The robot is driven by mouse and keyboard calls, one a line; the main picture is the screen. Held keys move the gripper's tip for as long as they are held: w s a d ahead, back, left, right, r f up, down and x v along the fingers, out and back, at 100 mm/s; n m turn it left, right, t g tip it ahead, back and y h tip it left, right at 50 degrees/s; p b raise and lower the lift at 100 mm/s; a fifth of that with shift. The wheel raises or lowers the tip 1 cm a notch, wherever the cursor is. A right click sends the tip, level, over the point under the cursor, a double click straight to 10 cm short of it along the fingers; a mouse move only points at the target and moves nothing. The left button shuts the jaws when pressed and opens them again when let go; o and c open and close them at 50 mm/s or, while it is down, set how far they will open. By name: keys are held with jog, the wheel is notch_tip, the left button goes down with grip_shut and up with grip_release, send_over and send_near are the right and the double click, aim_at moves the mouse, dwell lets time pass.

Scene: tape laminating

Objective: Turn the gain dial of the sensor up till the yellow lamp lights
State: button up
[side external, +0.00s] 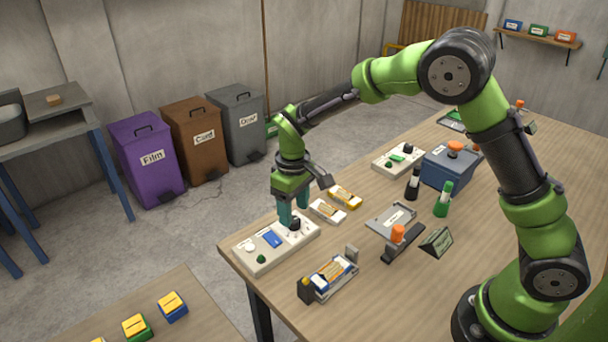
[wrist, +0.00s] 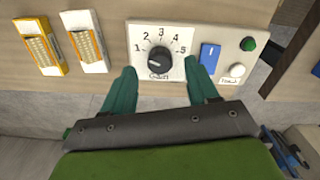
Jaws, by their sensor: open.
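The sensor is a pale box (side external: 284,252) on the near left corner of the table. I cannot tell surely which number the dial's mark faces. The dial also shows in the side view (side external: 294,224). My gripper (wrist: 160,74) is open, with one teal finger on each side of the dial, apparently apart from it. A white dome (wrist: 237,70) and a green dome (wrist: 248,44) stand beside a blue panel (wrist: 209,56). No yellow light shows on the box.
Two small packs, one white (side external: 326,210) and one yellow-edged (side external: 345,196), lie behind the sensor. Bins stand on the floor beyond.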

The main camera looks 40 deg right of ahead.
aim_at(294, 223)
jog(key=shift+f, duration=1.4)
jog(key=shift+c, duration=0.2)
jog(key=c, duration=1)
jog(key=shift+m, duration=3.4)
jog(key=shift+r, duration=0.1)
jog(key=o, duration=1)
